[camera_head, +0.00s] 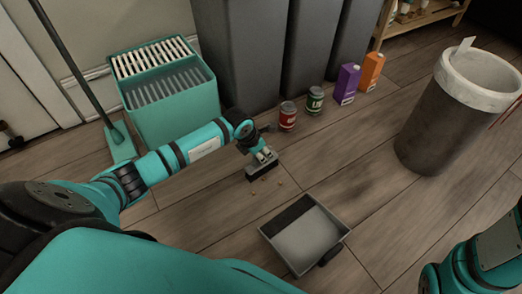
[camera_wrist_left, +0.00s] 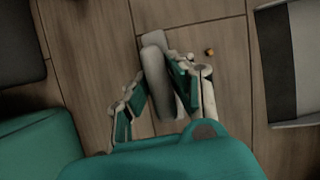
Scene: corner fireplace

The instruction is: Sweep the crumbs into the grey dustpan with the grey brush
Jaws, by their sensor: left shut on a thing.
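My left gripper (camera_head: 262,155) is shut on the grey brush (camera_head: 262,172), whose dark head is at floor level. In the left wrist view the gripper's fingers (camera_wrist_left: 156,92) stand on both sides of the brush's grey body (camera_wrist_left: 154,58). A few small orange-brown crumbs (camera_head: 281,183) lie on the floor beside the brush, on the side toward the dustpan; one crumb (camera_wrist_left: 209,52) shows right of the brush in the left wrist view. The grey dustpan (camera_head: 310,242) lies on the floor to the lower right, apart from the brush; part of it (camera_wrist_left: 302,60) shows at the right edge of the left wrist view.
A teal slatted bin (camera_head: 170,95) and tall grey bins (camera_head: 240,50) stand behind. Red (camera_head: 288,117) and green (camera_head: 314,101) cans and purple (camera_head: 346,84) and orange (camera_head: 370,72) cartons line up before them. A round bin (camera_head: 440,120) stands right. Floor around the dustpan is clear.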

